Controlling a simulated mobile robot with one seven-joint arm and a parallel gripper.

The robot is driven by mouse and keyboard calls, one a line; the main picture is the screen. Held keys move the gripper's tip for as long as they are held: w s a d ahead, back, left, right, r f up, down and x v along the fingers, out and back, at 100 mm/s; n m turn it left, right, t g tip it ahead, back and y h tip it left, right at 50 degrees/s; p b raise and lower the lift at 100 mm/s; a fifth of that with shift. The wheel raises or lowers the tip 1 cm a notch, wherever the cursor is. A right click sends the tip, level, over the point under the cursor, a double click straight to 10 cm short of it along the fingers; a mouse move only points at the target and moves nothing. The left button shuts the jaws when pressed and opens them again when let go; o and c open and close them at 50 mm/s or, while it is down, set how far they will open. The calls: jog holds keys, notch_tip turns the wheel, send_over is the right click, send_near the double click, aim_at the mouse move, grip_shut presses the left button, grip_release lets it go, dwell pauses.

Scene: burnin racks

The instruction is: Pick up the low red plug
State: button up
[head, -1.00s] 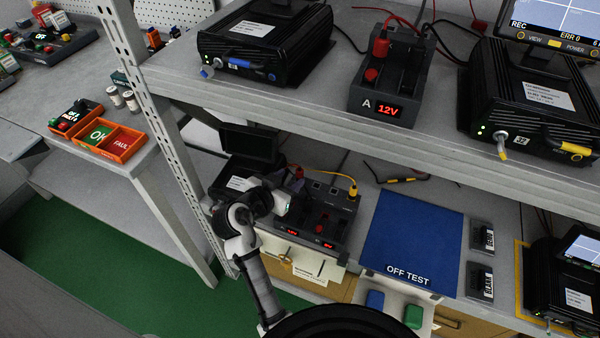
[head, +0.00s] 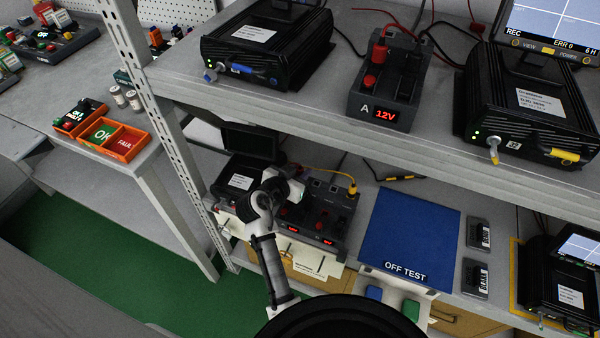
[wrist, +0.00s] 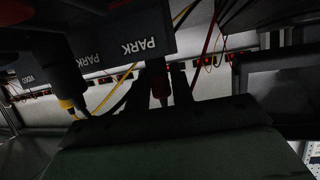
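On the lower shelf, a dark power supply (head: 345,205) with red displays stands behind and right of my gripper (head: 297,192). A small dark red part (head: 322,212) shows on its face, too small to tell clearly as the low red plug. In the wrist view a dark red plug (wrist: 160,88) hangs beside dark posts, below a block labelled PARK (wrist: 147,46). A broad dark surface fills the bottom of the wrist view and hides what is below the plug.
A yellow plug (head: 352,188) with a yellow cable sits at the supply's right end. The upper shelf edge (head: 400,145) overhangs the area. A black unit (head: 240,180) stands left of the gripper. The blue OFF TEST mat (head: 415,235) is bare.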

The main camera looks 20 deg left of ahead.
aim_at(299, 168)
jog(key=c, duration=0.4)
jog(key=shift+r, duration=0.15)
notch_tip(299, 168, up, 10)
jog(key=shift+f+b, duration=0.1)
jog(key=shift+b, duration=0.7)
